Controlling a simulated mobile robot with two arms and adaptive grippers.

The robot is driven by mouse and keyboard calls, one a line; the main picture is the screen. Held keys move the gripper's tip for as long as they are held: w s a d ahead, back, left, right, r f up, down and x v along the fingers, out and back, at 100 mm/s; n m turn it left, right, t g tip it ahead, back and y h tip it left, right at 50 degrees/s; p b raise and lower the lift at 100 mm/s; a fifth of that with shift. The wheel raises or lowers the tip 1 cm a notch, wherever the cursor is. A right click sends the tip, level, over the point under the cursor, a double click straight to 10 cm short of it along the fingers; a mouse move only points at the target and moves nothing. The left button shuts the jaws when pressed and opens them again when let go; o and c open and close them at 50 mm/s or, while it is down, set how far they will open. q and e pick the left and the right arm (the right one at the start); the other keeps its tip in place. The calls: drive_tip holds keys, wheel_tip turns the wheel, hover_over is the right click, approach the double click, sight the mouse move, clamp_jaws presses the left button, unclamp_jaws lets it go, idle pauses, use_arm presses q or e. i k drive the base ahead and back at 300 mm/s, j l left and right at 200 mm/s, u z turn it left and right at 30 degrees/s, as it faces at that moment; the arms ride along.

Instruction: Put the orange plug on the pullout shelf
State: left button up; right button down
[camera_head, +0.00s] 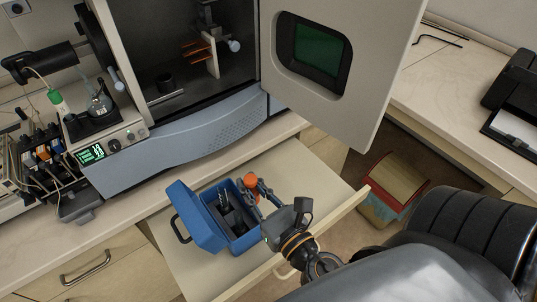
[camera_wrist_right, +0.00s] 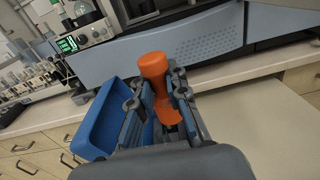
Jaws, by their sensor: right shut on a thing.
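The orange plug (camera_wrist_right: 154,72) is between the fingers of my right gripper (camera_wrist_right: 158,95) in the wrist view, its rounded top standing above the fingertips. In the head view the orange plug (camera_head: 250,180) shows at the tips of my right gripper (camera_head: 258,190), which is shut on it. The gripper is over the right side of an open blue box; the height of the plug above it is hard to tell. The pullout shelf (camera_head: 188,271) is drawn out below the counter and bears the box. My left gripper is not in view.
The open blue box (camera_head: 243,244) has its lid (camera_head: 192,222) tipped left and black items (camera_head: 228,208) inside. The spectrometer (camera_head: 185,150) stands behind with its door (camera_head: 375,70) open. The shelf's right part (camera_head: 318,180) is clear. A bin (camera_head: 395,185) stands on the floor at right.

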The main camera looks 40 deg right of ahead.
sight(267, 207)
drive_tip(key=k+l, duration=0.1)
drive_tip(key=l, duration=0.25)
drive_tip(key=k+l, duration=0.1)
drive_tip(key=l, duration=0.2)
drive_tip(key=k+l, duration=0.15)
drive_tip(key=l, duration=0.2)
drive_tip(key=k+l, duration=0.1)
drive_tip(key=l, duration=0.55)
drive_tip(key=i+l, duration=0.15)
drive_tip(key=l, duration=0.15)
drive_tip(key=u, duration=0.05)
